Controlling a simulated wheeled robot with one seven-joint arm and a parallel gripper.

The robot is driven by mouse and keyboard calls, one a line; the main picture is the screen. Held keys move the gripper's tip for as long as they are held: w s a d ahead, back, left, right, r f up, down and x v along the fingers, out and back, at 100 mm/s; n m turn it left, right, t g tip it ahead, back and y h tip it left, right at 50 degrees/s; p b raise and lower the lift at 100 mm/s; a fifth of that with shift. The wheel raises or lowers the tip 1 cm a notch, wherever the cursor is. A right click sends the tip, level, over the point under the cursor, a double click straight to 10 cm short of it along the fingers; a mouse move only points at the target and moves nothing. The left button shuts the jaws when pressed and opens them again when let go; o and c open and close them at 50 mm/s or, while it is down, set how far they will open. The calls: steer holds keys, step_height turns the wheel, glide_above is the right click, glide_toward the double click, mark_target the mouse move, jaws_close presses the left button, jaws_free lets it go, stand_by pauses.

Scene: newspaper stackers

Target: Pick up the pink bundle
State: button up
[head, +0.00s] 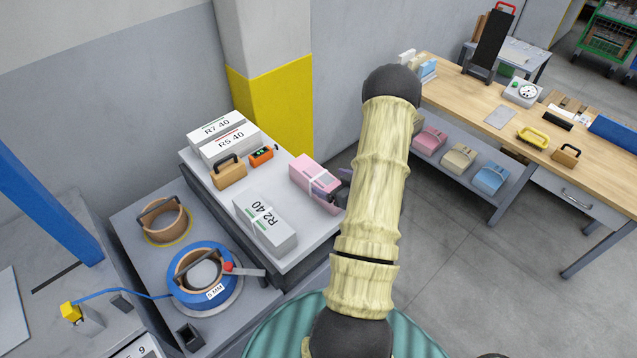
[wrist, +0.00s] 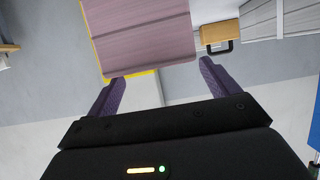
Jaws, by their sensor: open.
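The pink bundle (head: 308,171) lies on the pale top of the grey stand (head: 292,255), at its right edge. In the wrist view the pink bundle (wrist: 145,38) fills the upper middle, just beyond the fingertips. My gripper (head: 323,187) is at the bundle's right end in the head view, with purple fingers close to it. In the wrist view my gripper (wrist: 162,72) has its two fingers spread wide and nothing held between them. I cannot tell whether a finger touches the bundle. My arm hides part of the area to the right.
The stand also holds a white R2 40 bundle (head: 264,222), white R7 40 (head: 215,127) and R5 40 (head: 230,144) bundles, a tan handled block (head: 229,172) and an orange device (head: 260,154). Another pink bundle (head: 430,138) sits on the workbench's lower shelf.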

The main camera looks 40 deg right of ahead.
mark_target(318, 175)
steer(key=p+x, duration=0.1)
steer(key=x, duration=0.3)
steer(key=shift+w+r, duration=0.15)
steer(key=c, duration=1.8)
steer(key=shift+r, duration=0.1)
steer(key=shift+c, duration=0.3)
